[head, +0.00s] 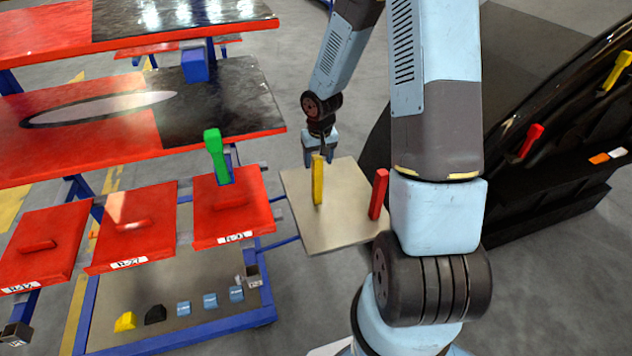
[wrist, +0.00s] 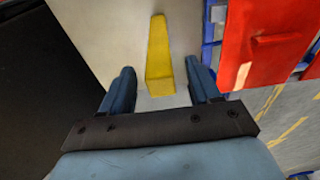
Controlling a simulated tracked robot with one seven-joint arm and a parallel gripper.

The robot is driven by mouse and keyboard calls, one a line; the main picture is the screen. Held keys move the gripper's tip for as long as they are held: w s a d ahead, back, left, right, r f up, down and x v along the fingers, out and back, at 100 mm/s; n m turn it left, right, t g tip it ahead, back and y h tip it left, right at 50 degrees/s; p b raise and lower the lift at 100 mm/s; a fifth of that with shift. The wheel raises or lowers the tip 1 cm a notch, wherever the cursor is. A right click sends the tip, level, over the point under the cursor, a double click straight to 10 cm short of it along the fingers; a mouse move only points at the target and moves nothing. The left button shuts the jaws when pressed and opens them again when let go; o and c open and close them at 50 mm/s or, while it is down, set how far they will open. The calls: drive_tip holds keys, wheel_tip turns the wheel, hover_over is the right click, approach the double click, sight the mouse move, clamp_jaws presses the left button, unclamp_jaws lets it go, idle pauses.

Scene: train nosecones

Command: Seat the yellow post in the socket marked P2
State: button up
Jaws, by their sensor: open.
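The yellow post (head: 318,181) stands upright on a beige plate (head: 345,225) between the red rack and the dark nosecone. My gripper (head: 319,158) is over the top of the post, with its jaws open. In the wrist view the yellow post (wrist: 158,50) shows between the two spread fingers of my gripper (wrist: 159,72), with a gap on each side. No marking P2 is legible in either view, so I cannot tell which socket it is.
A red post (head: 378,194) stands on the same plate, to the right. A green post (head: 214,154) stands at the red panels on the left. The dark nosecone (head: 520,180) at right carries a red piece (head: 531,141) and a yellow piece (head: 617,70).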

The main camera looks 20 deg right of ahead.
sight(317, 169)
drive_tip(key=shift+w+f, duration=0.25)
drive_tip(key=shift+f, duration=1.1)
drive_tip(key=shift+w+f, duration=0.2)
drive_tip(key=shift+f, duration=1.15)
drive_tip(key=shift+c, duration=0.3)
clamp_jaws()
